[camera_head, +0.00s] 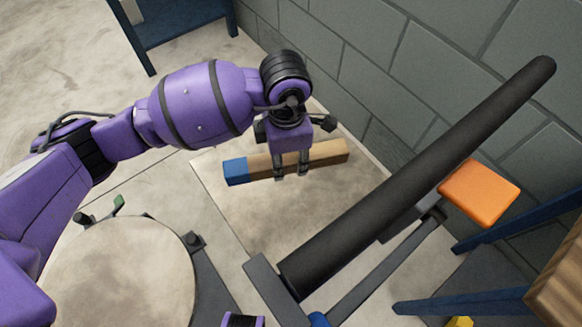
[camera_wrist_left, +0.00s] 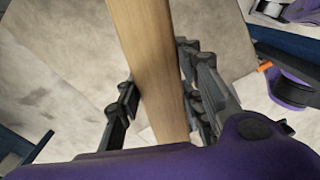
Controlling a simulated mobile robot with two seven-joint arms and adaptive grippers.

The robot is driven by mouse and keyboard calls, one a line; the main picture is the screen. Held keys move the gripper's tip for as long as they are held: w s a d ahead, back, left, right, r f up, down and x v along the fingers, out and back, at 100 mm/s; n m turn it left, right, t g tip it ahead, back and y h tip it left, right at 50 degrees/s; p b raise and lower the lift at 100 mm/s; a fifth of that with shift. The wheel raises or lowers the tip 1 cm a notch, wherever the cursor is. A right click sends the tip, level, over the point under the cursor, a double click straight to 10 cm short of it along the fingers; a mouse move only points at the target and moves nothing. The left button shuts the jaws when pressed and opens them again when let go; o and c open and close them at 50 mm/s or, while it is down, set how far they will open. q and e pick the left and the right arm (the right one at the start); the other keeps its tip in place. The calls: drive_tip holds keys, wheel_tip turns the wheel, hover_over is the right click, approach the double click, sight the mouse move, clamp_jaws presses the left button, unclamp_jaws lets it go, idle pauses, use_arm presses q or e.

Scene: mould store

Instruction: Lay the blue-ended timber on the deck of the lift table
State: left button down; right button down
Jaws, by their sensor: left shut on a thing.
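The timber (camera_head: 328,153) is a long pale-brown beam with a blue end at the left in the head view. My left gripper (camera_head: 290,172) points down and is shut across the beam near its middle. The wood also shows in the left wrist view (camera_wrist_left: 150,50), running between the two fingers; its blue end is out of that view. Below the timber is a pale square surface (camera_head: 245,225), which looks like the lift table's deck. I cannot tell whether the timber touches it.
A long black roller (camera_head: 420,175) slants across the right, near an orange pad (camera_head: 480,192). A round pale disc (camera_head: 120,275) is at lower left. A grey block wall (camera_head: 420,60) stands behind, and a blue-framed table (camera_head: 180,22) at top left.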

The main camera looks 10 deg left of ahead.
use_arm(q)
drive_tip(key=w+a+f+b, duration=0.1)
drive_tip(key=w+a+f, duration=0.1)
drive_tip(key=w+f, duration=0.1)
drive_tip(key=w+a+f+b, duration=0.2)
drive_tip(key=w+f, duration=0.1)
drive_tip(key=w, duration=0.1)
drive_tip(key=w+a+f+b, duration=0.2)
drive_tip(key=w+f, duration=0.1)
drive_tip(key=w, duration=0.1)
drive_tip(key=shift+w+a+f, duration=0.15)
drive_tip(key=shift+w+a, duration=0.05)
drive_tip(key=shift+a, duration=0.15)
drive_tip(key=shift+w+f, duration=0.1)
drive_tip(key=shift+f, duration=0.05)
drive_tip(key=shift+w+a+f+b, duration=0.1)
drive_tip(key=shift+f+b, duration=0.2)
drive_tip(key=shift+f, duration=0.6)
drive_tip(key=shift+w+a+f+b, duration=0.1)
drive_tip(key=shift+f+b, duration=0.2)
drive_tip(key=shift+f, duration=0.6)
drive_tip(key=shift+f, duration=0.2)
drive_tip(key=c, duration=1.2)
unclamp_jaws()
